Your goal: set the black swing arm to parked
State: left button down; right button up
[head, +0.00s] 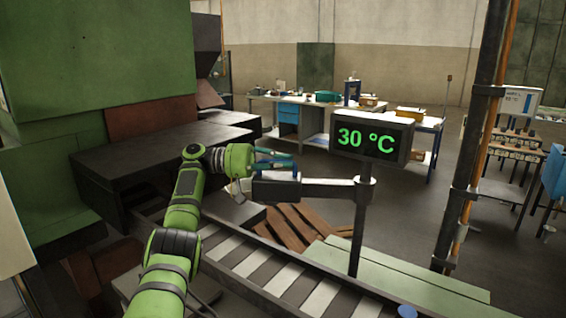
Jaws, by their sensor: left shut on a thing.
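The black swing arm (335,189) sticks out to the left from a dark upright post (361,225), roughly level, with a thicker block (272,190) at its free end. My left gripper (284,165) is at that free end, its fingers just above the block. It is shut on the swing arm's end; the exact grip is small and partly hidden by the fingers. My right gripper is not in view.
A display reading 30 °C (368,138) tops the post. A roller conveyor (262,270) runs below the swing arm, beside a dark furnace table (150,155). A dark column (475,150) with an orange pipe stands right. Workbenches (310,132) stand behind.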

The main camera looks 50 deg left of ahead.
pick_arm(q)
jog(key=c, duration=1.6)
grip_release()
jog(key=shift+d+r, duration=0.1)
notch_tip(320, 180, up, 8)
jog(key=shift+s+r, duration=0.1)
jog(key=shift+r, duration=0.9)
jog(key=shift+c, duration=0.4)
